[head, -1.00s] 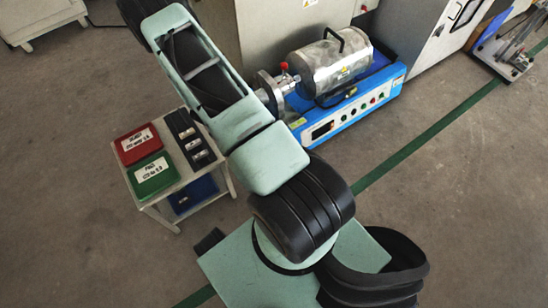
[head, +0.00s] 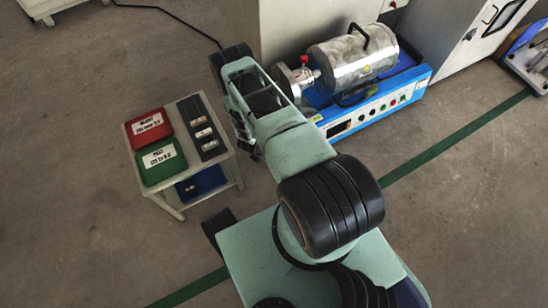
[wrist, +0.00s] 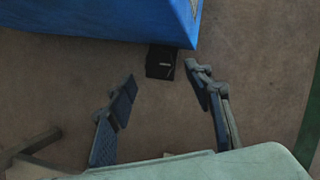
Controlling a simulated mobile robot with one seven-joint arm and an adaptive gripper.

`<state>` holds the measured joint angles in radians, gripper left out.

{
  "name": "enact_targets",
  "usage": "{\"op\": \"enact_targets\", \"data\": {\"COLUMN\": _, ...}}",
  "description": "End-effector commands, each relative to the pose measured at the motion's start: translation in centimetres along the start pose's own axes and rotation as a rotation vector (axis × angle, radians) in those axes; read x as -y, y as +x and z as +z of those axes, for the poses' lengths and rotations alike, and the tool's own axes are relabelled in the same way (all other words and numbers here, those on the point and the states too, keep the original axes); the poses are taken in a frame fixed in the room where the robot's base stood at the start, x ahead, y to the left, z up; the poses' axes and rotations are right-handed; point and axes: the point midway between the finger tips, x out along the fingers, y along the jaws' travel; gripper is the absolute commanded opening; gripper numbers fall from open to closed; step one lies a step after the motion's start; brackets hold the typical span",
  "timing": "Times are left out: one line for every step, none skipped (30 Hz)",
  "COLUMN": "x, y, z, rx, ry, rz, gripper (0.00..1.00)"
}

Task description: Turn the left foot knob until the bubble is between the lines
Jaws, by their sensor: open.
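The tile-testing machine with its blue base (head: 418,88) and silver drum (head: 352,58) stands at upper right in the head view. In the wrist view a blue body (wrist: 110,18) fills the top, with a small black block (wrist: 161,62), possibly a foot, under its lower edge near the right corner. My gripper (wrist: 162,88) is open and empty, its two fingers apart below that block and not visibly touching it. In the head view my arm hides the gripper. I cannot make out a foot knob, a bubble or its lines.
A small table (head: 220,160) left of my arm holds a red box (head: 148,126), a green box (head: 162,161) and a dark tray (head: 203,127), with a blue bin (head: 197,187) below. A grey cabinet stands behind the machine.

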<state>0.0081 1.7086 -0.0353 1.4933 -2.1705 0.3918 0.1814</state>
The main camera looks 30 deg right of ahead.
Motion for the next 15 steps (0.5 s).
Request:
{"op": "enact_targets", "data": {"x": 0.0, "y": 1.4, "z": -0.2, "rx": 0.002, "ry": 0.0, "rz": 0.001, "gripper": 0.47}}
{"op": "enact_targets", "data": {"x": 0.0, "y": 1.9, "z": -0.2, "rx": 0.001, "ry": -0.001, "rz": 0.0, "gripper": 0.47}}
{"op": "enact_targets", "data": {"x": 0.0, "y": 2.5, "z": -0.2, "rx": 0.001, "ry": -0.001, "rz": 0.0, "gripper": 0.47}}
{"op": "enact_targets", "data": {"x": 0.0, "y": 2.9, "z": -0.1, "rx": 0.001, "ry": 0.0, "rz": 0.0, "gripper": 0.47}}
{"op": "enact_targets", "data": {"x": 0.0, "y": 3.3, "z": -0.1, "rx": 0.001, "ry": 0.0, "rz": 0.0, "gripper": 0.47}}
{"op": "enact_targets", "data": {"x": 0.0, "y": 3.7, "z": -0.1, "rx": 0.001, "ry": 0.001, "rz": 0.0, "gripper": 0.47}}
{"op": "enact_targets", "data": {"x": 0.0, "y": 3.9, "z": -0.1, "rx": 0.0, "ry": 0.001, "rz": 0.0, "gripper": 0.47}}
{"op": "enact_targets", "data": {"x": 0.0, "y": 4.1, "z": -0.1, "rx": 0.0, "ry": 0.001, "rz": 0.0, "gripper": 0.47}}
{"op": "enact_targets", "data": {"x": 0.0, "y": 4.3, "z": -0.1, "rx": 0.0, "ry": 0.0, "rz": 0.0, "gripper": 0.47}}
{"op": "enact_targets", "data": {"x": 0.0, "y": 4.4, "z": 0.0, "rx": 0.001, "ry": 0.0, "rz": 0.0, "gripper": 0.47}}
{"op": "enact_targets", "data": {"x": 0.0, "y": 4.5, "z": 0.0, "rx": 0.001, "ry": 0.0, "rz": 0.0, "gripper": 0.47}}
{"op": "enact_targets", "data": {"x": 0.0, "y": 4.6, "z": 0.0, "rx": 0.001, "ry": 0.0, "rz": 0.0, "gripper": 0.47}}
{"op": "enact_targets", "data": {"x": 0.0, "y": 4.6, "z": 0.0, "rx": 0.001, "ry": 0.001, "rz": 0.0, "gripper": 0.47}}
{"op": "enact_targets", "data": {"x": 0.0, "y": 4.6, "z": 0.0, "rx": 0.001, "ry": 0.001, "rz": 0.0, "gripper": 0.47}}
{"op": "enact_targets", "data": {"x": -0.1, "y": 4.6, "z": 0.1, "rx": 0.001, "ry": 0.001, "rz": 0.0, "gripper": 0.47}}
